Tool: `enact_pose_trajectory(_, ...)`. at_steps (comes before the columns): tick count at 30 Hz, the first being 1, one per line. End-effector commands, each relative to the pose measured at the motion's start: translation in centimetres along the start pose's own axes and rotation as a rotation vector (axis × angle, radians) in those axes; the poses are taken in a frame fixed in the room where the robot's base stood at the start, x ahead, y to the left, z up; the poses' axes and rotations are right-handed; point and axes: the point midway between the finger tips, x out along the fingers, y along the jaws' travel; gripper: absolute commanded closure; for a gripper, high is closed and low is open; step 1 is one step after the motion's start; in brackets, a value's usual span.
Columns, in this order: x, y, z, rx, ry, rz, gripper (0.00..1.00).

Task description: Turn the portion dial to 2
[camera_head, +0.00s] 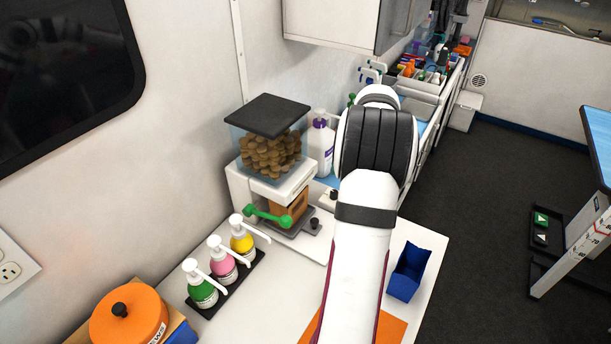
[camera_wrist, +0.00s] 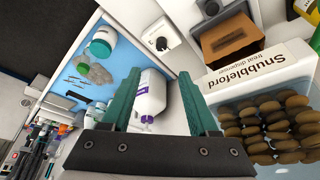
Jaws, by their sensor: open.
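The treat dispenser (camera_head: 258,182) stands on the white counter against the wall, with a dark lid, a clear bin of brown treats and a green lever (camera_head: 268,217). In the wrist view its labelled white body (camera_wrist: 262,68) is upside down at the right. A black knob (camera_wrist: 162,43) on a white face, seemingly the portion dial, sits beside the dispenser in the wrist view; its setting is too small to read. My gripper (camera_wrist: 160,73) is open and empty, its green fingers either side of the line toward that knob. My arm hides the gripper in the head view.
A white pump bottle (camera_head: 321,145) stands behind the dispenser and also shows near my fingers (camera_wrist: 150,97). Several coloured pump bottles (camera_head: 222,264) stand in front at left. A blue open box (camera_head: 407,272) is right of my arm. An orange pot (camera_head: 129,314) sits at front left.

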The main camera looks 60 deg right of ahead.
Motion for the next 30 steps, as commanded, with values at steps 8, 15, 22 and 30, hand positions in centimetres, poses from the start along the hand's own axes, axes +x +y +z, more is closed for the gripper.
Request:
enact_pose_trajectory(8,7.8,-0.3,0.2,0.0,-0.006,-0.004,0.4)
enact_pose_trajectory(15,13.4,-0.3,0.2,0.0,-0.004,-0.004,0.4)
enact_pose_trajectory(22,14.9,-0.3,0.1,0.0,-0.001,-0.003,0.4)
enact_pose_trajectory(30,14.9,-0.3,0.1,0.0,-0.002,-0.003,0.49)
